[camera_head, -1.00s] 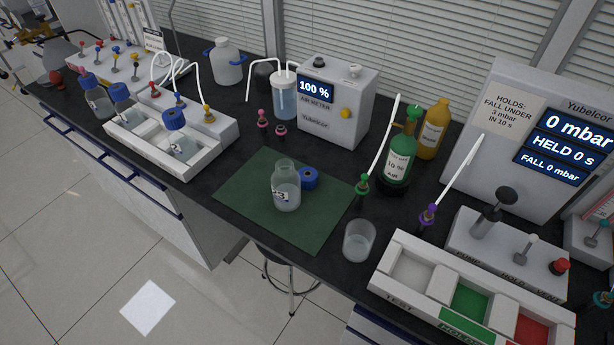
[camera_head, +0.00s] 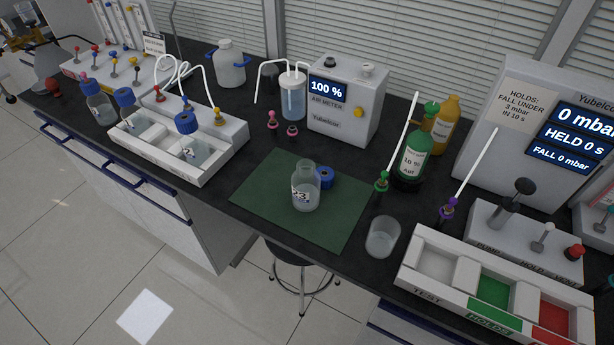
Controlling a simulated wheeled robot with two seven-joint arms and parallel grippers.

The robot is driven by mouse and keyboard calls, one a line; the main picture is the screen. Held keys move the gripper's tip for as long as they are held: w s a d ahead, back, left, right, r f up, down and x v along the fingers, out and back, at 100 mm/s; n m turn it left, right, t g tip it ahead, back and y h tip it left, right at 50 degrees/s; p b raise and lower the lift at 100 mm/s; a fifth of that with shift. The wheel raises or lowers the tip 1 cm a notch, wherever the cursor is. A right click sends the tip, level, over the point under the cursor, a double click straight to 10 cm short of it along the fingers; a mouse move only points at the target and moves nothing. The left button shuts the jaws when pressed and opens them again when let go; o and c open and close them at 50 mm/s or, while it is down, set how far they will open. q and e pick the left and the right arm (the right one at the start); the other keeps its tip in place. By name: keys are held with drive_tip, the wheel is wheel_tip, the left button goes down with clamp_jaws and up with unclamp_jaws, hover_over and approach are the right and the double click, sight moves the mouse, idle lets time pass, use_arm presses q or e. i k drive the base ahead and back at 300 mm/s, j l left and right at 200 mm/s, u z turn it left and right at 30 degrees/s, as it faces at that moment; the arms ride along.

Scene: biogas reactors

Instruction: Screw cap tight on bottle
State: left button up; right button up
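A clear glass bottle (camera_head: 305,190) with a small printed label stands upright and uncapped on the green mat (camera_head: 270,214). A blue cap (camera_head: 325,177) lies on the mat just behind and to the right of the bottle, partly hidden by it. Neither of my grippers shows in the head view.
An empty glass beaker (camera_head: 382,237) stands right of the mat near the bench edge. A white TEST/HOLDS tray (camera_head: 436,262) is at the front right. A white rack (camera_head: 205,172) with blue-capped bottles stands left. An air meter box (camera_head: 345,103) and green bottle (camera_head: 413,155) stand behind.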

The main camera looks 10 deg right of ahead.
sight(305, 180)
drive_tip(key=j+z, duration=0.15)
drive_tip(key=j, duration=1.55)
